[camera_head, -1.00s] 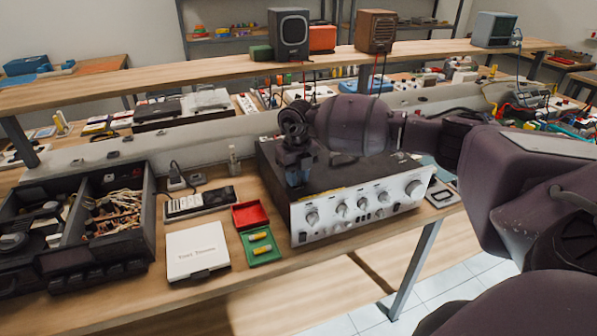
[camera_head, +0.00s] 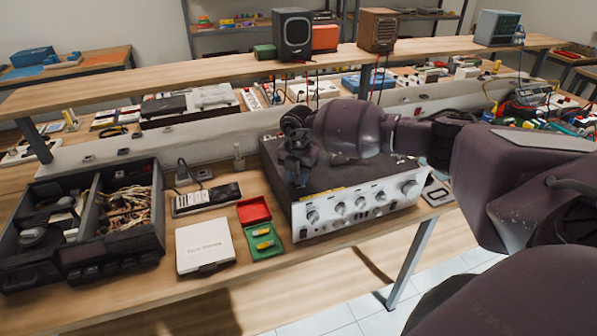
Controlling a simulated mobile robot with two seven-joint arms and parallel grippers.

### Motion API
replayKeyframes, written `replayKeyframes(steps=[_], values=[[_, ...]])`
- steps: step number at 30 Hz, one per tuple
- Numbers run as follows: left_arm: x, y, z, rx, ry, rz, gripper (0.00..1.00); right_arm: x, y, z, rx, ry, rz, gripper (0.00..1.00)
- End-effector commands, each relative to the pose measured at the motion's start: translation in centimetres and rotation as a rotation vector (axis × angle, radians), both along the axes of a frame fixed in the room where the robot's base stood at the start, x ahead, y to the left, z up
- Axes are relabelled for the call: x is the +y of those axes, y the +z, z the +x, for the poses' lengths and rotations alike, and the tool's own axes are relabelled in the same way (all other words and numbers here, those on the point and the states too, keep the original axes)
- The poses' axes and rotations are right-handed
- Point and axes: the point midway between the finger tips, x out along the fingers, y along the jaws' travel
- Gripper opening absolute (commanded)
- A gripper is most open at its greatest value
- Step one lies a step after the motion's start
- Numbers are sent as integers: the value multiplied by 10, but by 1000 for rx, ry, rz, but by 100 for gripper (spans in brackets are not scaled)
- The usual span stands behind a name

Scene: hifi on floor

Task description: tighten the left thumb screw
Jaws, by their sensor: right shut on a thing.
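The hi-fi amplifier (camera_head: 355,208), a dark box with a silver front panel of several knobs, stands on the wooden bench in the head view. My right arm reaches in from the right across its top. My right gripper (camera_head: 299,180) points down at the left part of the amplifier's top, near the front edge, and is shut. The left thumb screw itself is hidden by the fingers, at the spot where they close. No other thumb screw can be made out; my arm covers much of the top. My left gripper is not in view.
Left of the amplifier lie an open red and green case (camera_head: 262,240), a white box (camera_head: 204,246) and a dark multimeter-like device (camera_head: 207,199). A black organizer (camera_head: 85,225) with wires stands at far left. A raised shelf (camera_head: 200,84) with speakers runs behind.

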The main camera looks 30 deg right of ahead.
Motion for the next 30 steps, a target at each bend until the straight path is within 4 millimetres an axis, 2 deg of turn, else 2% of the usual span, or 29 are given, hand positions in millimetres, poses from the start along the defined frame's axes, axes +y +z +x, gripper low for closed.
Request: replayKeyframes(steps=[12,29,30], values=[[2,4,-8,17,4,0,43,0,1,1,-1,-197,0,0],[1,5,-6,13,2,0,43,0,1,1,-1,-227,0,0],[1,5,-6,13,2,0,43,0,1,1,-1,-227,0,27]])
